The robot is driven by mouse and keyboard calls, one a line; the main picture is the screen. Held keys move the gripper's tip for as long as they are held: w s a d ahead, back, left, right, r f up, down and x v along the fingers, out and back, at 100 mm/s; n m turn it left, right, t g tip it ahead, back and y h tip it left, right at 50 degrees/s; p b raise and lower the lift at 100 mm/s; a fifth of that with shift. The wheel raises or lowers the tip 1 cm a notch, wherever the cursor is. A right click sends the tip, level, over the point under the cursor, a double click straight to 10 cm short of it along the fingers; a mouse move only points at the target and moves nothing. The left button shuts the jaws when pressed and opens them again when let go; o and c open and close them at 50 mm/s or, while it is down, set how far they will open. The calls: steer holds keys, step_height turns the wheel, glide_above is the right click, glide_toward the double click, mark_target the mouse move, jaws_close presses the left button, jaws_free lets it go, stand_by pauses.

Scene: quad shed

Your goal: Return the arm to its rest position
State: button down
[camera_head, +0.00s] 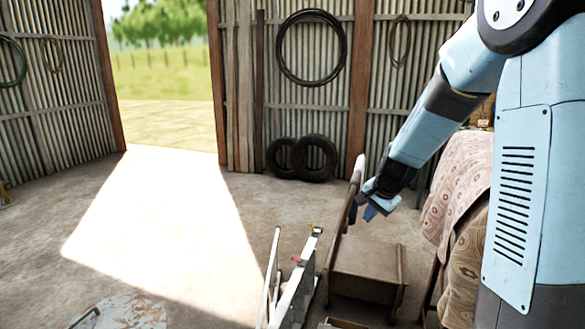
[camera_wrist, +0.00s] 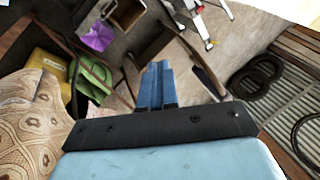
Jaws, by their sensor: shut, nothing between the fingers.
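My arm reaches in from the right of the head view, bent and angled down to the left. My gripper (camera_head: 371,212) hangs in the air beside the upright back of a wooden chair-like piece (camera_head: 368,270). It cannot be told whether the gripper touches it. In the wrist view my gripper's blue fingers (camera_wrist: 156,68) lie together with nothing between them. The wooden piece shows beyond them in the wrist view.
A patterned cloth (camera_head: 458,195) covers something close beside my arm. A white metal frame (camera_head: 297,285) stands left of the wooden piece. Tyres (camera_head: 318,157) lean on the back wall. Purple (camera_wrist: 97,38) and green (camera_wrist: 95,75) items lie low. The sunlit floor at left is mostly clear.

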steer(key=s+r+n, duration=0.5)
steer(key=s+r, duration=0.7)
steer(key=s, duration=0.2)
steer(key=s+r+n, duration=0.2)
steer(key=s, duration=0.6)
steer(key=s+d+r+n+h, duration=0.1)
steer(key=s+r+n, duration=0.1)
steer(key=s, duration=0.7)
steer(key=shift+t+h, duration=0.3)
steer(key=shift+s+d, duration=0.1)
steer(key=shift+s, duration=0.1)
